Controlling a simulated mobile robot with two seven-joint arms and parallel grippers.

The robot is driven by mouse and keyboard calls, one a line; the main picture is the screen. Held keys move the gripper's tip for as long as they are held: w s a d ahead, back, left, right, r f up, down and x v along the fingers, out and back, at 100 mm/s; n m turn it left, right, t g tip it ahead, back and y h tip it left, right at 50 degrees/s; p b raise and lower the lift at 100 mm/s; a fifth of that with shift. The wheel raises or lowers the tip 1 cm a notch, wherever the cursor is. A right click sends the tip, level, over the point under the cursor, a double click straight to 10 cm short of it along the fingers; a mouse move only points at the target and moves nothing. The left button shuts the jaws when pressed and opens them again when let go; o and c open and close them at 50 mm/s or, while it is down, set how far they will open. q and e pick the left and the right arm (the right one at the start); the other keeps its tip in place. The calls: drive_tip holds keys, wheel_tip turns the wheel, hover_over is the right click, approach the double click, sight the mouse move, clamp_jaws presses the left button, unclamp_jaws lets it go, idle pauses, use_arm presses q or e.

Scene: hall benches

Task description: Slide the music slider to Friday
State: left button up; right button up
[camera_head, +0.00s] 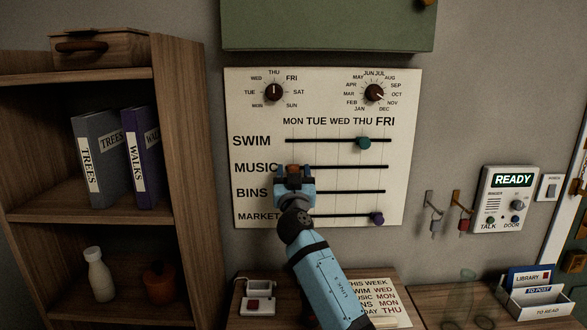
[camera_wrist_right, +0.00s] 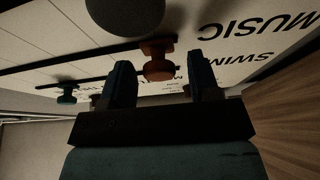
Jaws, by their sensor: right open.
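The white schedule board (camera_head: 325,85) hangs on the wall, with rows SWIM, MUSIC, BINS and MARKET under day labels MON to FRI. The orange music slider knob (camera_wrist_right: 158,67) is near the MON end of its track, mostly hidden behind my gripper in the head view. My right gripper (camera_head: 294,173) is open in front of it. In the wrist view the knob shows between the two fingertips (camera_wrist_right: 162,72), with a gap at each side. The MUSIC track (camera_head: 350,166) is clear toward FRI. My left gripper is not in view.
The green swim knob (camera_head: 363,143) sits near THU, the purple market knob (camera_head: 377,218) near FRI. A dark round knob (camera_wrist_right: 125,12) is close beside my gripper in the wrist view. Key hooks (camera_head: 445,205) and an intercom (camera_head: 504,200) are at right, a bookshelf (camera_head: 185,130) at left.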

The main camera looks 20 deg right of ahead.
sight(383, 161)
drive_tip(key=shift+w+d+r, duration=0.1)
drive_tip(key=shift+w+r, duration=0.1)
drive_tip(key=shift+w, duration=0.25)
clamp_jaws()
drive_tip(key=s+d+p, duration=0.1)
drive_tip(key=s+d, duration=0.1)
drive_tip(key=d, duration=0.5)
drive_tip(key=s+d+p, duration=0.1)
drive_tip(key=s+d, duration=0.1)
drive_tip(key=d, duration=0.5)
drive_tip(key=s+d+p, duration=0.1)
drive_tip(key=s+d, duration=0.1)
drive_tip(key=d, duration=0.5)
drive_tip(key=shift+s+d, duration=0.1)
drive_tip(key=shift+d, duration=0.1)
drive_tip(key=shift+s+d+p, duration=0.15)
drive_tip(key=shift+d+p, duration=0.15)
drive_tip(key=shift+d, duration=0.3)
